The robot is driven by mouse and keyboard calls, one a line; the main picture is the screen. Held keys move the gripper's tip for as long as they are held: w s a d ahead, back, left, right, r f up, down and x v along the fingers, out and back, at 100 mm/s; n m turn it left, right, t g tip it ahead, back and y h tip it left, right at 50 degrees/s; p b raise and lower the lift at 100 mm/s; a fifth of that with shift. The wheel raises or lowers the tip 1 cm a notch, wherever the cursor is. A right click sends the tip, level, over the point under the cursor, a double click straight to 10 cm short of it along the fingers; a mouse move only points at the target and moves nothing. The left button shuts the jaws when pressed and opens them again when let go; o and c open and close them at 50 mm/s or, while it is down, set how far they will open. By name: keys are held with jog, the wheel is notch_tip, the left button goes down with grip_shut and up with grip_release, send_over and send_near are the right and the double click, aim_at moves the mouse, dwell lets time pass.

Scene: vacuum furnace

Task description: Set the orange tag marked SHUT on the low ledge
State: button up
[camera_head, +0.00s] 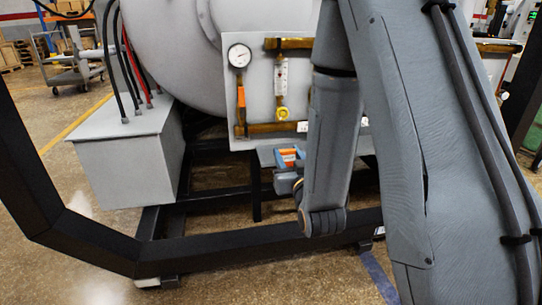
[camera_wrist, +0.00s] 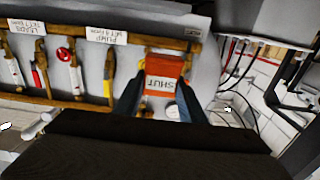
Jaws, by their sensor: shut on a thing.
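The orange tag (camera_wrist: 163,84), marked SHUT, is between the blue fingers of my gripper (camera_wrist: 160,98) in the wrist view, and its lettering appears upside down. My gripper is shut on it. In the head view my gripper (camera_head: 288,168) is just below the valve panel, with the orange tag (camera_head: 289,157) showing at its tips. A pale grey ledge (camera_head: 266,154) runs under the panel, partly hidden by my gripper and arm. I cannot tell whether the tag touches the ledge.
The grey panel (camera_head: 232,70) carries a round gauge (camera_head: 239,55), brass pipes and valve handles close above my gripper. A grey box (camera_head: 128,150) with hoses stands to the left. A black frame (camera_head: 240,244) crosses low in front. Labelled valves (camera_wrist: 75,75) fill the wrist view's left.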

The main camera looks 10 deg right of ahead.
jog(key=w+f+b, duration=0.1)
jog(key=w, duration=1.1)
jog(key=w+f+b, duration=0.1)
jog(key=w, duration=0.6)
jog(key=shift+w+f+b, duration=0.1)
jog(key=shift+f+b, duration=0.25)
jog(key=shift+f, duration=2)
jog(key=shift+w+f+b, duration=0.15)
jog(key=shift+b, duration=0.15)
jog(key=shift+f, duration=0.15)
jog(key=o, duration=1.1)
jog(key=shift+c, duration=0.2)
